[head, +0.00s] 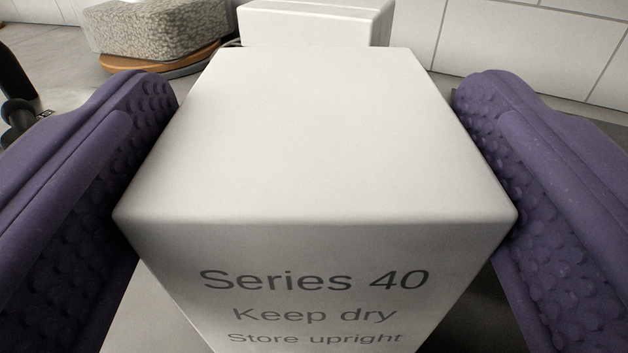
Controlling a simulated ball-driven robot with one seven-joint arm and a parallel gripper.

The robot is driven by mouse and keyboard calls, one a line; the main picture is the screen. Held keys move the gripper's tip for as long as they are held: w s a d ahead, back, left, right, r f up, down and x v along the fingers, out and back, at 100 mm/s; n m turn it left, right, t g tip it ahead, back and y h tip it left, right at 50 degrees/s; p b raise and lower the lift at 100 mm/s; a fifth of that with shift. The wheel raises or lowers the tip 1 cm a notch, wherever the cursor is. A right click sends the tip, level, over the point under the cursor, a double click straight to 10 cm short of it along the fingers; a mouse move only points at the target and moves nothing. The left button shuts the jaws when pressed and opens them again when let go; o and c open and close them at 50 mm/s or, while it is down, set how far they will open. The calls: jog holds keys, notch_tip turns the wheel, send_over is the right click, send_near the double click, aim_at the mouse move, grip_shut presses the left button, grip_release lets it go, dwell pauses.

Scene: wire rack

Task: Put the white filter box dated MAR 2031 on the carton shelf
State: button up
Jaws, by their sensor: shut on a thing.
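A white box (315,135) fills the middle of the head view, upright, with its plain top and front face showing. The front reads "Series 40", "Keep dry" and "Store upright". No date shows on the faces in view, and its lower part is cut off by the frame. My gripper (318,190) is shut on this white box, with a purple, bumpy finger pad against its left and right sides. A second white box (312,25) stands behind it, partly hidden by it; no print shows on it. The carton shelf cannot be made out.
A grey speckled block (160,28) sits on a round wooden board (150,62) at the back left. A dark object (18,100) shows at the left edge. A white tiled wall (530,45) closes off the back right. Grey counter (50,50) shows at the left.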

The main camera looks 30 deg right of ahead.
jog(key=shift+s+a+r, duration=0.15)
jog(key=shift+s, duration=0.05)
jog(key=o, duration=1.3)
jog(key=shift+w+f, duration=0.1)
jog(key=shift+f, duration=0.1)
jog(key=shift+o, duration=1.2)
jog(key=shift+r, duration=0.1)
jog(key=shift+r, duration=0.1)
